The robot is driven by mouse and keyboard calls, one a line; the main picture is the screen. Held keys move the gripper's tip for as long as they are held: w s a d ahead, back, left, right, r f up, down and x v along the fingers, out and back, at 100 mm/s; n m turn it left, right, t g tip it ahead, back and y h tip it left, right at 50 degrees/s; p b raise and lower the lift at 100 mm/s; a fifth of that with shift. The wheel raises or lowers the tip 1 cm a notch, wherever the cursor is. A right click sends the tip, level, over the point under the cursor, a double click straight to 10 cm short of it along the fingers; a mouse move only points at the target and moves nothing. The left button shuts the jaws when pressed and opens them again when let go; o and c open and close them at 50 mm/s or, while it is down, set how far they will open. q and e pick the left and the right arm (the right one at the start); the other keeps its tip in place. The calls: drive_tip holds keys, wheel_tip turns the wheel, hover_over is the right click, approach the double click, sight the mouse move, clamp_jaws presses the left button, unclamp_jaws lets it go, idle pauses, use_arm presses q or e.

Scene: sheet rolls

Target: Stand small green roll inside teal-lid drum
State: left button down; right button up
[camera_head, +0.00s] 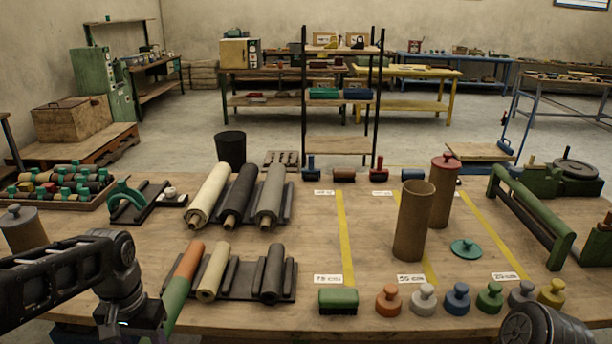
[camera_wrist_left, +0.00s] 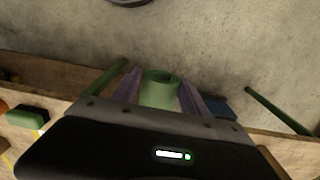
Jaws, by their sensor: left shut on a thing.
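The small green roll (camera_head: 176,301) is held by my left gripper (camera_head: 158,326), low at the table's front left. In the left wrist view the green roll (camera_wrist_left: 160,88) sits between the two fingers, its round hollow end showing. In the head view an orange part shows directly above the green; I cannot tell whether it is a separate roll. The teal lid (camera_head: 466,249) lies flat on the table. Left of it stands an open brown drum (camera_head: 411,226), upright; its inside bottom is hidden.
A red-lidded drum (camera_head: 445,188) stands behind the open drum. Two racks hold a cream roll (camera_head: 212,272), a black roll (camera_head: 273,272) and several larger rolls. Knobbed weights (camera_head: 457,299) and a green block (camera_head: 338,300) line the front edge.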

use_arm(q)
drive_tip(key=shift+s+a, duration=0.15)
drive_tip(key=shift+s, duration=0.2)
drive_tip(key=shift+a+r+n, duration=0.15)
drive_tip(key=shift+r+n, duration=0.15)
drive_tip(key=shift+n, duration=0.3)
drive_tip(key=w, duration=0.1)
drive_tip(key=w+d, duration=0.1)
drive_tip(key=w, duration=0.2)
drive_tip(key=shift+w+d+f, duration=0.1)
drive_tip(key=shift+d+f, duration=0.1)
drive_tip(key=shift+d, duration=0.15)
drive_tip(key=w+d+f, duration=0.2)
drive_tip(key=d+f, duration=0.1)
drive_tip(key=d, duration=0.2)
drive_tip(key=w+d+f+m, duration=0.1)
drive_tip(key=w+d+f, duration=0.2)
drive_tip(key=d, duration=0.3)
drive_tip(key=shift+w, duration=0.35)
